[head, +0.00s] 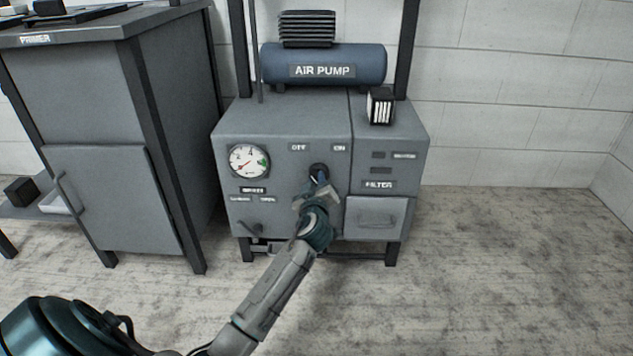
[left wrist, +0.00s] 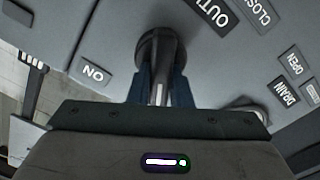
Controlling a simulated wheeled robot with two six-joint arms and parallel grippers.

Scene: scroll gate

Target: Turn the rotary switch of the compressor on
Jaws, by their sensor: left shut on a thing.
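The compressor is a grey cabinet (head: 285,125) with a blue tank marked AIR PUMP (head: 365,65) on top. Its dark round rotary switch (head: 318,169) is on the front face, below the OFF and ON labels. My left gripper (head: 320,182) reaches it from below and is shut on the switch. In the left wrist view the fingers (left wrist: 160,88) stand on both sides of the switch handle (left wrist: 160,55), with the ON label (left wrist: 93,72) to the left. The gripper partly hides the switch in the head view. My right gripper is not in view.
A round gauge (head: 249,161) is left of the switch. A FILTER drawer (head: 378,217) is at the lower right, and a small lever (head: 248,229) at the lower left. A grey cabinet marked PRIMER (head: 105,200) stands to the left. The floor at right is clear.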

